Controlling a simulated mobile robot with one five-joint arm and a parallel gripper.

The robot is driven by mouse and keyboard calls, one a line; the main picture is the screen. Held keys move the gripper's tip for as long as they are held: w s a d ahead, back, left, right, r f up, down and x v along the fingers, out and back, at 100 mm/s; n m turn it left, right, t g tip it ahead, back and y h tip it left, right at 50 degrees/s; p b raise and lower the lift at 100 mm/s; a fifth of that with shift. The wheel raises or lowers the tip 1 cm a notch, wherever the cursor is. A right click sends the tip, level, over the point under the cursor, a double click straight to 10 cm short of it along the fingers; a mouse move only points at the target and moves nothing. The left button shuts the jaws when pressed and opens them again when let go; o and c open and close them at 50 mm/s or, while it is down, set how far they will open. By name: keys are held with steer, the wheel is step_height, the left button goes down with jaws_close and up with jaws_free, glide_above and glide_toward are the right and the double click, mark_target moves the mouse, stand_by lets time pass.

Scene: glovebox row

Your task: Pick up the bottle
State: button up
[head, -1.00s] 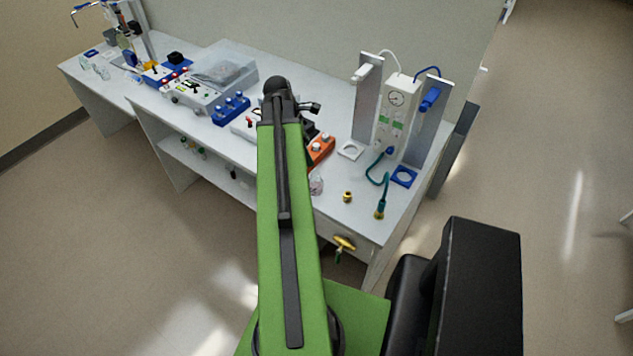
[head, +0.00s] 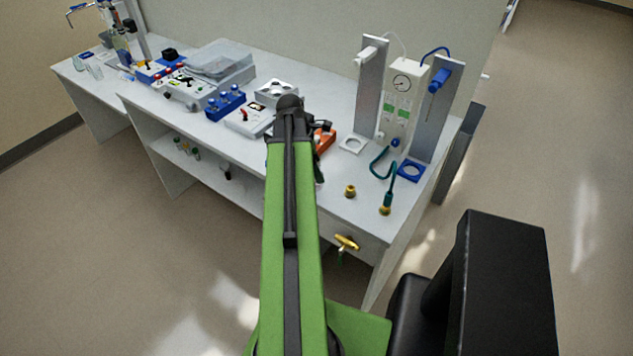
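I cannot single out the bottle for certain. A small pinkish clear vessel that stood beside my arm near the front edge of the bench is now hidden behind the arm. Small green-capped bottles (head: 188,149) stand on the shelf under the bench. My green arm reaches up over the bench, with its black wrist at the top. My gripper is mostly hidden behind the arm; a dark part of it (head: 319,172) shows at the arm's right edge. Its fingers and anything between them cannot be made out.
On the white bench (head: 335,205) are an orange block (head: 325,142), a blue rack (head: 225,105), a white device with a red knob (head: 248,119), a gauge panel (head: 402,100) with a teal hose, and a brass fitting (head: 350,191). A brass valve handle (head: 346,243) projects at the front.

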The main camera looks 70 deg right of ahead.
steer(key=b+x, duration=0.1)
steer(key=x, duration=0.1)
steer(key=b+x, duration=0.1)
steer(key=x, duration=0.1)
steer(key=shift+w+a+b, duration=0.1)
steer(key=shift+w+b, duration=0.1)
steer(key=shift+b, duration=0.15)
steer(key=shift+r, duration=0.1)
steer(key=c, duration=1.6)
steer(key=shift+r+p, duration=0.15)
steer(key=shift+p, duration=0.2)
steer(key=shift+c, duration=0.2)
